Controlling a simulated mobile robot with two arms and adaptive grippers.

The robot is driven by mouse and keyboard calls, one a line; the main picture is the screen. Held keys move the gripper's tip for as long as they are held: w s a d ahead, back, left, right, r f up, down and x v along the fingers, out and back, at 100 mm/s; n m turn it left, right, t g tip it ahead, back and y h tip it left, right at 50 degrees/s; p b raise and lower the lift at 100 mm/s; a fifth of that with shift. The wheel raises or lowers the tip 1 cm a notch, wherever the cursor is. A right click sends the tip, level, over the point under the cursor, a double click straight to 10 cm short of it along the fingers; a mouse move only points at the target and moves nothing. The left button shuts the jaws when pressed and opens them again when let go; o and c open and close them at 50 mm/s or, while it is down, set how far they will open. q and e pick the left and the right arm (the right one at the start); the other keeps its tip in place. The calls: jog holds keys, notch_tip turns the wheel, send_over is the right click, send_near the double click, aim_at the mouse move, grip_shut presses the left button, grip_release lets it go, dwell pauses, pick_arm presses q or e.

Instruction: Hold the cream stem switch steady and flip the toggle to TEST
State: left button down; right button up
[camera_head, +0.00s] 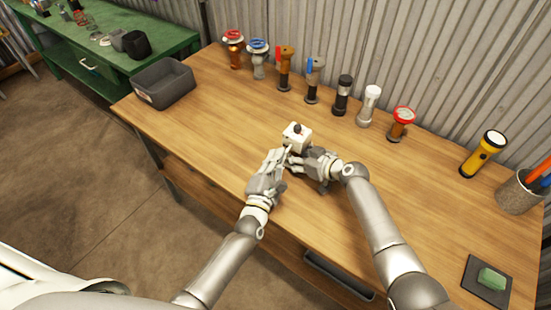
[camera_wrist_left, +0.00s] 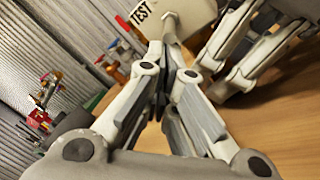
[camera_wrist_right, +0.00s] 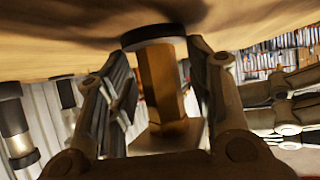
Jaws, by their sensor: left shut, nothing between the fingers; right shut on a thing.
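My right gripper (camera_head: 306,158) is shut on the stem. My left gripper (camera_head: 284,155) is shut and empty beside the box. In the left wrist view a TEST label (camera_wrist_left: 142,12) shows on the box, and a pale toggle lever (camera_wrist_left: 171,30) lies just beyond my left fingertips; contact is unclear.
Several fittings and torches stand in a row along the back, including a red-topped one (camera_head: 401,123). A grey bin (camera_head: 164,83) is at the left corner. A yellow torch (camera_head: 483,154), a pen pot (camera_head: 520,190) and a green block (camera_head: 491,278) are at right. The table's front-left is clear.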

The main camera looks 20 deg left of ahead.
pick_arm(q)
jog(key=shift+s+a+r, duration=0.1)
jog(key=shift+s+r, duration=0.2)
jog(key=shift+r, duration=0.45)
dwell(0.6)
jog(key=shift+s+r, duration=0.1)
jog(key=shift+r, duration=0.2)
jog(key=s+r, duration=0.4)
jog(key=s, duration=0.4)
jog(key=shift+s+r, duration=0.35)
jog(key=shift+s, duration=0.05)
pick_arm(e)
jog(key=o, duration=0.9)
jog(key=shift+c, duration=0.2)
